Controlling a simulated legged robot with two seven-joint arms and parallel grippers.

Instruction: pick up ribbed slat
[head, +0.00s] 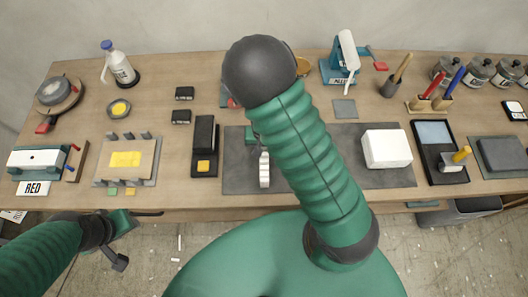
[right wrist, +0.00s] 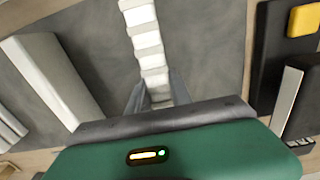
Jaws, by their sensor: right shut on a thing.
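The ribbed slat (head: 264,170) is a narrow white bar with a ridged edge, over the dark grey mat (head: 235,170) in the head view. In the right wrist view the slat (right wrist: 146,40) runs up from between the fingers, its ridges clear. My right gripper (right wrist: 155,97) is shut on its near end. In the head view my right gripper (head: 263,150) is mostly hidden behind my green arm. I cannot tell whether the slat touches the mat. My left gripper (head: 120,240) hangs in front of the table's left front edge, away from the slat; its jaw opening is unclear.
A white block (head: 386,148) sits on the mat's right part. A black holder with a yellow block (head: 203,166) stands left of the mat. A tray with a yellow pad (head: 126,159) is farther left. A black stand with a pale screen (head: 433,132) is at right.

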